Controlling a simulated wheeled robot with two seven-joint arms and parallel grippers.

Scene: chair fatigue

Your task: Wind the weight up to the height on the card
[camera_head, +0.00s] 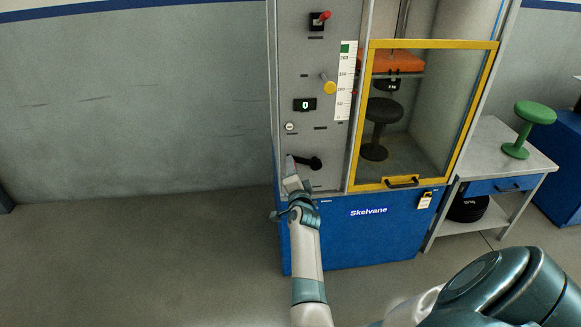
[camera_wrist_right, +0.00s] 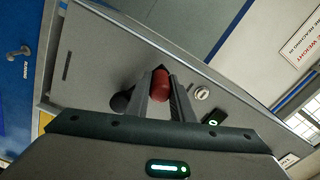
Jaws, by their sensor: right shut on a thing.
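My right gripper (camera_head: 290,172) is at the lower left of the grey machine panel. In the right wrist view its fingers (camera_wrist_right: 160,92) are shut on the red grip of the crank (camera_wrist_right: 159,84). The crank's black hub and arm (camera_head: 312,163) show beside the gripper in the head view. The orange weight (camera_head: 390,62) hangs high inside the cabinet, above a black stool (camera_head: 378,128). A white scale with a green top (camera_head: 345,85) runs up the panel. A small tag (camera_head: 425,200) hangs below the door; its writing is too small to read. My left gripper is out of view.
The panel carries a red lever (camera_head: 319,20), a yellow knob (camera_head: 328,86), a display reading 0 (camera_head: 305,104) and a key switch (camera_head: 290,127). The yellow-framed door (camera_head: 398,184) is closed. A side table (camera_head: 490,150) holds a green stool (camera_head: 528,125). Floor at left is clear.

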